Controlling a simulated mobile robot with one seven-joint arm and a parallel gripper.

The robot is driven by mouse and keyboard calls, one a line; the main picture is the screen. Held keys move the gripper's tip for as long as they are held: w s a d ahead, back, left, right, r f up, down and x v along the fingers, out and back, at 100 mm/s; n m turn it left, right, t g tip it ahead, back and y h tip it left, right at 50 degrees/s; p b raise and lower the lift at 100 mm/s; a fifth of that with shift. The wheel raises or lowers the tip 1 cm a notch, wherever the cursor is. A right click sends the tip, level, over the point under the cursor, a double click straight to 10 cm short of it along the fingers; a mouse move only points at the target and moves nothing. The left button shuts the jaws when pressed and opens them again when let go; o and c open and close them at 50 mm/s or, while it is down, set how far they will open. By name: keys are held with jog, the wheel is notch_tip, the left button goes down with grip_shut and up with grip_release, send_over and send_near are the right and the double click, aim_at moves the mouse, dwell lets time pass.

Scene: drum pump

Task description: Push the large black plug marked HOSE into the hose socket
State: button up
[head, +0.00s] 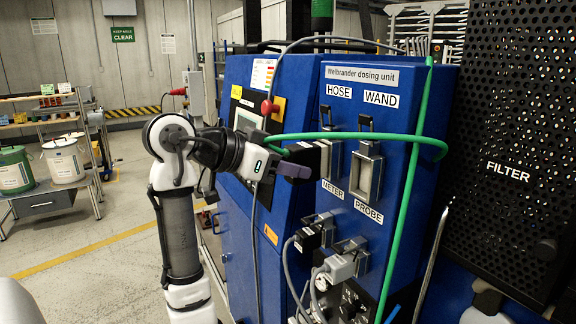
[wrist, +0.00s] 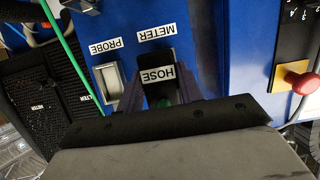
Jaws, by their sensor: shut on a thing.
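My gripper (head: 297,164) is shut on the black HOSE plug (head: 306,155), in front of the blue dosing unit's upper left. The plug's white HOSE label (wrist: 157,74) shows upside down between my fingers (wrist: 157,92) in the wrist view. A green hose (head: 345,135) runs from the plug across the panel. The hose socket (head: 332,158), a grey metal frame under the HOSE label, is just right of the plug and partly covered by it. Its latch (head: 326,115) stands up. I cannot tell whether the plug tip touches or enters the socket.
The WAND socket (head: 366,175) is empty, beside the hose socket. A black METER plug (head: 309,236) and grey PROBE plug (head: 343,264) with cables sit below. The green hose loops down the panel's right side. A red button (wrist: 300,79) is at right in the wrist view.

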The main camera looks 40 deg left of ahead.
jog(key=shift+w+d, duration=0.3)
jog(key=shift+w, duration=0.45)
dwell(0.8)
jog(key=o, duration=1.2)
jog(key=p+v, duration=0.3)
jog(key=v, duration=0.6)
jog(key=shift+p, duration=0.3)
